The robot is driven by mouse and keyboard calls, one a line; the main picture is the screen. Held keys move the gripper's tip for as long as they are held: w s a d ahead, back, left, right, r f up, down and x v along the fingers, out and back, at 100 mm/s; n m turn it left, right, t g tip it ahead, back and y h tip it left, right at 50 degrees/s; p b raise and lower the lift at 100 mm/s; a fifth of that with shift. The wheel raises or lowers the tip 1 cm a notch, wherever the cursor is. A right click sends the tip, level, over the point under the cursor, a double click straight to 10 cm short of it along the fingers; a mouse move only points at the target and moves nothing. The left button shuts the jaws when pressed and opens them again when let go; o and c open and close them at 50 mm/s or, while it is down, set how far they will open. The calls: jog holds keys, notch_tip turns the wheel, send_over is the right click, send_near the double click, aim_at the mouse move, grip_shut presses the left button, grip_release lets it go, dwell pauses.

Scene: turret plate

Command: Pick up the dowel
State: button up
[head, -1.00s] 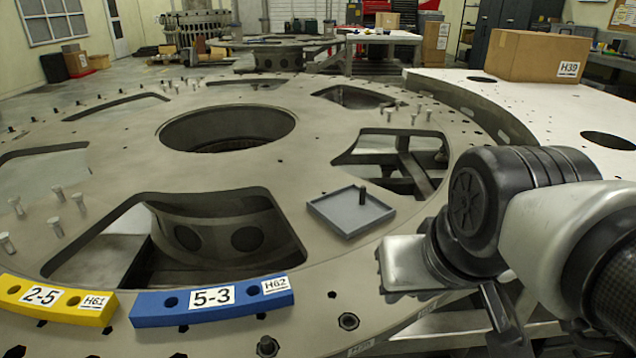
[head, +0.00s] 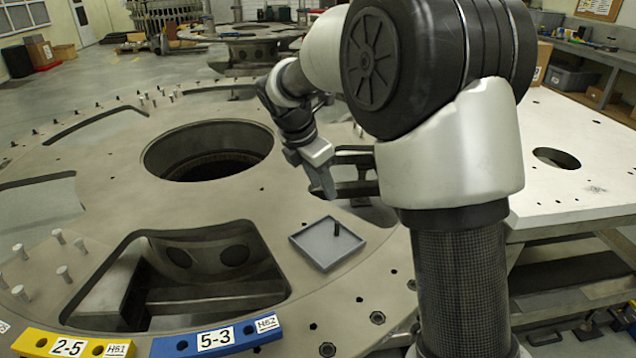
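The dowel (head: 337,229) is a short, dark peg standing upright in a shallow grey square tray (head: 312,252). The tray lies on the large round metal turret plate (head: 80,215), right of a big cut-out. My gripper (head: 329,188) hangs above the plate, just behind and slightly left of the dowel in the picture, apart from it. It points downward with its fingers seen edge-on, so I cannot tell whether they are open. Nothing shows held in it.
A yellow block marked 2-5 (head: 35,343) and a blue block marked 5-3 (head: 187,345) lie at the plate's front edge. Several bolts stand at the left. A white table (head: 570,195) is at the right. The plate around the tray is mostly clear.

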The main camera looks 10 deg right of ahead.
jog(key=w+f+n, duration=0.1)
jog(key=b, duration=0.1)
send_over(337, 222)
jog(key=a, duration=0.2)
notch_tip(337, 222, down, 10)
jog(key=shift+s+b+x, duration=0.15)
jog(key=shift+s+x, duration=0.05)
jog(key=shift+x, duration=0.8)
jog(key=shift+s+b+x, duration=0.15)
jog(key=shift+s+x, duration=0.05)
jog(key=shift+x, duration=0.85)
jog(key=shift+s+b+x, duration=0.15)
jog(key=shift+s+x, duration=0.1)
jog(key=shift+x, duration=0.75)
jog(key=shift+d, duration=0.15)
grip_shut()
